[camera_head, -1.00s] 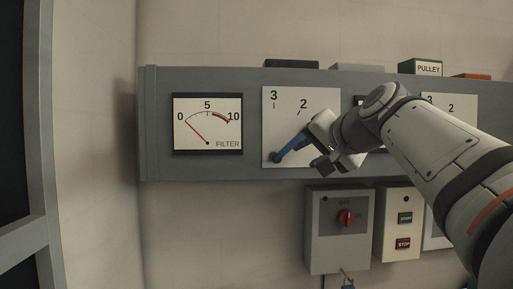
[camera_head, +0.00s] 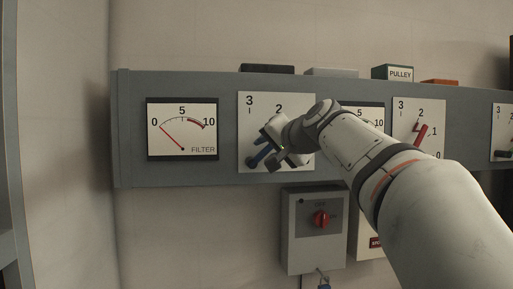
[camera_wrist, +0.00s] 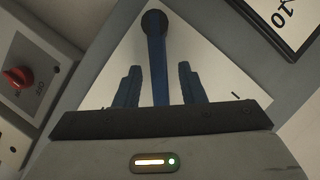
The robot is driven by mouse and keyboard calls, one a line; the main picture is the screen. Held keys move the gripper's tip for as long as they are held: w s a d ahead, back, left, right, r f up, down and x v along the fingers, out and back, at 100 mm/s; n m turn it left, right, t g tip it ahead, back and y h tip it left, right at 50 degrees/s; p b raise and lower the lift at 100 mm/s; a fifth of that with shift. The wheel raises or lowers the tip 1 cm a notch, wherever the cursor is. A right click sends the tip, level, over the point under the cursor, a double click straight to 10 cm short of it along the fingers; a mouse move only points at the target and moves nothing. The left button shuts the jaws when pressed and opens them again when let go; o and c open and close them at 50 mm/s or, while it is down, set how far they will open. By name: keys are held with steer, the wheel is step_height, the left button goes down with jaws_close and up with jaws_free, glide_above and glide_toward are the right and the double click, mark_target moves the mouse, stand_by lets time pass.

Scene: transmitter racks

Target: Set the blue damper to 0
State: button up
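The blue damper lever (camera_head: 260,157) sits on a white scale plate (camera_head: 247,135) on the grey panel. Its pivot is at the plate's lower left and it slants up to the right, below the 2. The 3 and 2 show; the rest of the scale is hidden behind my gripper. My gripper (camera_head: 273,152) is at the lever's outer part. In the wrist view the lever (camera_wrist: 155,50) runs between the two fingers of my gripper (camera_wrist: 158,78), with a gap visible on each side. The fingers are open around it.
A FILTER gauge (camera_head: 182,130) is left of the plate. To the right are another gauge (camera_head: 366,114), partly behind my arm, and a red lever (camera_head: 421,134) on its own scale. A box with a red knob (camera_head: 321,219) hangs below. Boxes, one marked PULLEY (camera_head: 399,73), stand on top.

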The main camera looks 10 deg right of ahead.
steer(key=shift+c, duration=0.3)
jaws_close()
